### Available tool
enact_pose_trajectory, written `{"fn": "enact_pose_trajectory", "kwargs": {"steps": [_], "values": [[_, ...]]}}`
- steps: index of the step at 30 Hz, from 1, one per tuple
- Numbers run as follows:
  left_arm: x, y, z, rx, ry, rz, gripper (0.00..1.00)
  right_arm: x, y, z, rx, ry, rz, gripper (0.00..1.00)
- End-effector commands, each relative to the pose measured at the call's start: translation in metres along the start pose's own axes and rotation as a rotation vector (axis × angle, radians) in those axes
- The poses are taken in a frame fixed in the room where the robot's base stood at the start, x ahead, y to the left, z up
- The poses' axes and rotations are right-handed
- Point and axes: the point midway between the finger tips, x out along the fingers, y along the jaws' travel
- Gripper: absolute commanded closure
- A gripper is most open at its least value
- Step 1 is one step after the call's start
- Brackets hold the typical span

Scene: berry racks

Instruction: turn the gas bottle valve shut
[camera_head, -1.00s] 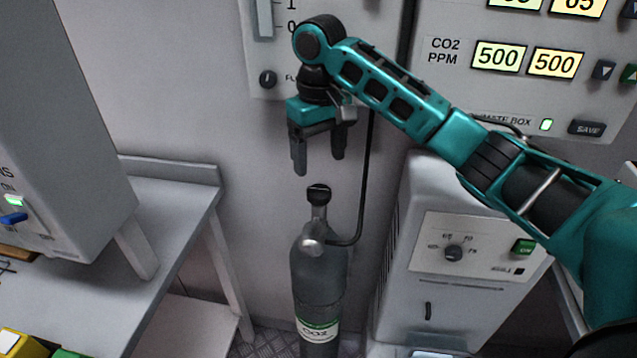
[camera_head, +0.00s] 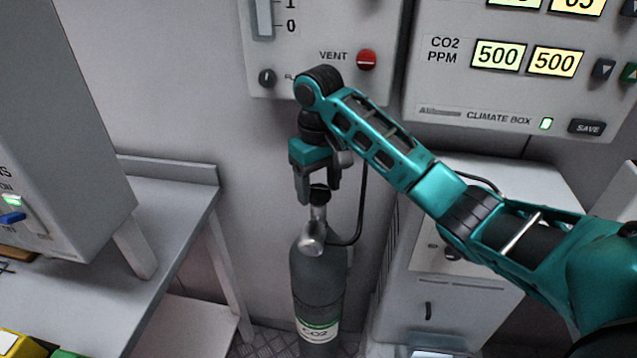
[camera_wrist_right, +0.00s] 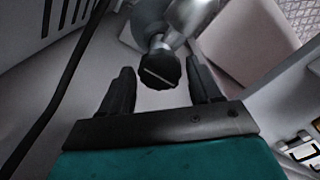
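A dark grey gas bottle (camera_head: 318,280) with a CO2 label stands upright on the floor against the wall. Its black valve knob (camera_head: 319,190) tops the metal valve; the knob also shows in the right wrist view (camera_wrist_right: 160,70), with a pale line across its face. My right gripper (camera_head: 318,198) is right above the bottle, pointing down, with its fingers at knob height. In the right wrist view the open fingers (camera_wrist_right: 160,85) stand on either side of the knob, with a gap on both sides. My left gripper is not in view.
A black hose (camera_head: 360,205) runs from the valve up the wall, close to the right of my gripper. A white unit (camera_head: 425,310) stands right of the bottle. A grey table (camera_head: 170,205) is at left. The climate box panel (camera_head: 470,110) hangs above.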

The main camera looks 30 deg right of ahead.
Motion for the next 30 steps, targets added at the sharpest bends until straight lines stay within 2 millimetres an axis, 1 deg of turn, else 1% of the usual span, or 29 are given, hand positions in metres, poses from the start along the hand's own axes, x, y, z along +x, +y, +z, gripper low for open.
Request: {"fn": "enact_pose_trajectory", "kwargs": {"steps": [1,2,13,22,26,30], "values": [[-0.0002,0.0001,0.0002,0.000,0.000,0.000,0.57,-0.0002,0.0001,0.0000,0.000,0.000,0.000,0.42],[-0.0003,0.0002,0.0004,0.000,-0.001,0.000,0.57,-0.0002,0.0001,0.0000,0.000,0.000,0.000,0.45],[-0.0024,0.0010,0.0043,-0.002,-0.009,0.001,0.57,-0.0004,0.0001,0.0000,0.000,0.000,0.000,0.81],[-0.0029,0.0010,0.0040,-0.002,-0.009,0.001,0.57,-0.0007,0.0001,-0.0001,-0.035,0.000,0.000,0.81],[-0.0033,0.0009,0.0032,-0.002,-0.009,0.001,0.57,-0.0008,0.0001,-0.0001,-0.095,0.000,-0.001,0.81],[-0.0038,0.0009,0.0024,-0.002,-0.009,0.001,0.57,-0.0006,0.0004,-0.0002,-0.193,0.000,0.000,0.81]]}}
